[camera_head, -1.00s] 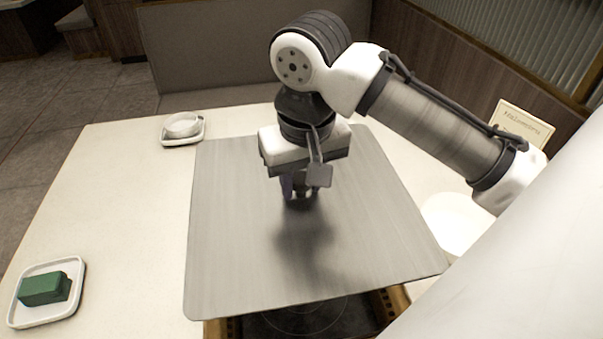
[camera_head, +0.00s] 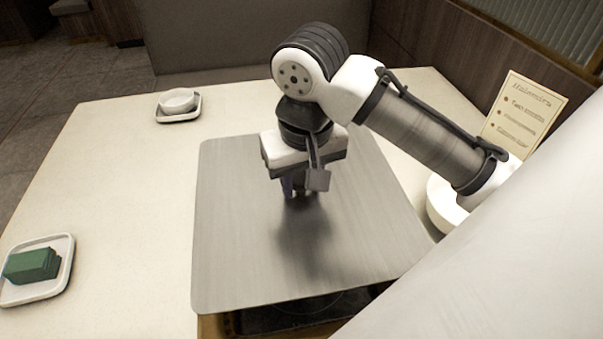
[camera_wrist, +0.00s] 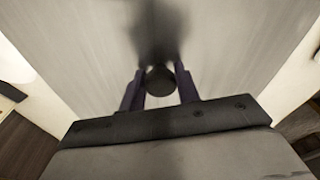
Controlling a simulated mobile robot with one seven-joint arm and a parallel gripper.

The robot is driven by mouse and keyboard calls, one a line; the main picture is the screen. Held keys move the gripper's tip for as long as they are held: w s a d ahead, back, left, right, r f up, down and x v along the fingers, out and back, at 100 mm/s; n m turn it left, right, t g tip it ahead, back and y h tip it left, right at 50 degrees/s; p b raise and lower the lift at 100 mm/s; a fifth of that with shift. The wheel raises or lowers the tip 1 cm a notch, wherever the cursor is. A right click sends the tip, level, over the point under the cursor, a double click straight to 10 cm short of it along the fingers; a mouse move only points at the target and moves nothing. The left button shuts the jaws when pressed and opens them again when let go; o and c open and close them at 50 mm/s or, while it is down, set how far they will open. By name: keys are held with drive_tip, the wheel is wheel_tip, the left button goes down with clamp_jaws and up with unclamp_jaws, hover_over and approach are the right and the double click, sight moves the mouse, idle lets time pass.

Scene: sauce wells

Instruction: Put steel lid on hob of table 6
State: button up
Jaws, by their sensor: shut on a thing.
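The steel lid (camera_head: 240,230) is a large flat brushed-metal sheet with rounded corners. My gripper (camera_head: 300,190) is above its middle, pointing down. In the wrist view my gripper (camera_wrist: 160,82) is shut on the dark round knob (camera_wrist: 159,80) of the lid, one finger on each side. The lid (camera_wrist: 95,50) fills most of that view. The dark hob (camera_head: 300,312) shows in a wooden frame below the lid's near edge. Most of the hob is hidden under the lid. I cannot tell whether the lid touches it.
A white square dish (camera_head: 66,285) with a green block (camera_head: 32,265) is at the left of the cream table (camera_head: 110,190). A small white bowl (camera_head: 178,99) on a saucer stands at the back left. A menu card (camera_head: 522,110) and a white round thing (camera_head: 440,205) are on the right.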

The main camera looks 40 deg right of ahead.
sight(302, 194)
wheel_tip(302, 194, down, 14)
drive_tip(key=b, duration=0.9)
drive_tip(key=shift+f, duration=0.25)
idle(0.3)
drive_tip(key=shift+f, duration=0.35)
idle(0.8)
drive_tip(key=o, duration=1.9)
drive_tip(key=shift+o, duration=0.2)
wheel_tip(302, 194, up, 11)
drive_tip(key=p, duration=1.1)
drive_tip(key=shift+r, duration=0.1)
